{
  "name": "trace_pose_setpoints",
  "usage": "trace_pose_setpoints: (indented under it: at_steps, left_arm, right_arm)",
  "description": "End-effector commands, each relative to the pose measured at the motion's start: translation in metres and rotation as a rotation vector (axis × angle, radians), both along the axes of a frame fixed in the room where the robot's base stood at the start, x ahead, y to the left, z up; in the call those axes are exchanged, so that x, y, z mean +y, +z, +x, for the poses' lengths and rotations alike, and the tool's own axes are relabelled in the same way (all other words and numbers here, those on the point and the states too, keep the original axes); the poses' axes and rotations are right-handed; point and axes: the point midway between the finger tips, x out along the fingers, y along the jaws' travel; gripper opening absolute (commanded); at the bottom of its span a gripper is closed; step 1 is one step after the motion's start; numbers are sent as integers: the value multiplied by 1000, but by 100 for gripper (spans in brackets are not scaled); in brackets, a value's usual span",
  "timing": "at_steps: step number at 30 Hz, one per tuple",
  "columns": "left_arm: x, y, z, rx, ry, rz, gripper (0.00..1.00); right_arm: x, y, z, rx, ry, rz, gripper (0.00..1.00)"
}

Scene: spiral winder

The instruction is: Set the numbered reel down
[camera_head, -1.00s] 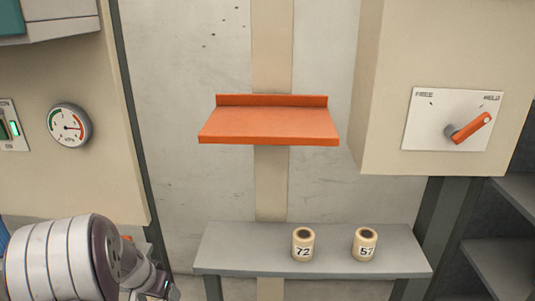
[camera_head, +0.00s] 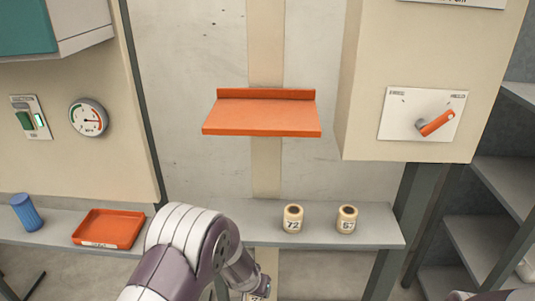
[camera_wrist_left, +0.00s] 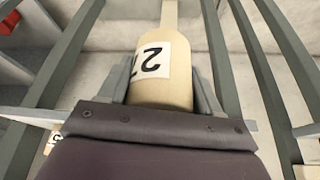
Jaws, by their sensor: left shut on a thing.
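My left gripper (camera_wrist_left: 164,84) is shut on a cream reel (camera_wrist_left: 165,88) with a white number label. A 2 shows on the label, with another digit partly visible; it appears turned over in the left wrist view. In the head view the left gripper (camera_head: 254,288) is at the bottom edge, below and in front of the grey shelf (camera_head: 372,232), with only a bit of the reel showing. Two cream reels stand upright on that shelf: one marked 72 (camera_head: 293,218) and one whose label starts with 5 (camera_head: 346,220). My right gripper is not in view.
An empty orange shelf (camera_head: 262,118) is on the wall above. Left of my arm are an orange tray (camera_head: 108,229) and a blue cylinder (camera_head: 26,212). A cabinet with an orange lever (camera_head: 437,123) overhangs at right. The grey shelf is clear right of the reels.

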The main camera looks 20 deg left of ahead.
Motion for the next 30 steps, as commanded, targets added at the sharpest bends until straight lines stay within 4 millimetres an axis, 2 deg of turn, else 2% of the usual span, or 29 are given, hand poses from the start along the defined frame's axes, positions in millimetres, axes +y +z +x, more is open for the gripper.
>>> trace_pose_setpoints:
  at_steps: [1, 5, 9, 12, 15, 18, 26, 30]
  left_arm:
    - [0, 34, 0, -1, -1, 0, 31]
    - [0, 87, 0, -1, -2, 1, 31]
    - [-1, 158, -1, -1, -1, 0, 31]
    - [-1, 202, -1, 0, -3, 0, 31]
    - [-1, 234, -1, 0, -3, 0, 31]
    - [-1, 254, -2, 1, -5, 1, 31]
    - [-2, 261, -1, -1, 0, 1, 31]
    - [-4, 272, -1, -2, 18, 1, 31]
  right_arm:
    - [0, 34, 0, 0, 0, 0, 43]
    - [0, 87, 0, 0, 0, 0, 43]
    - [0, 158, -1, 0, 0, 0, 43]
    - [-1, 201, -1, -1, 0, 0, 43]
    - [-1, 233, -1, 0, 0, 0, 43]
    - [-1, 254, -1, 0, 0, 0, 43]
    - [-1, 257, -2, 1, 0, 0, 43]
    - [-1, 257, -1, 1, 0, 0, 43]
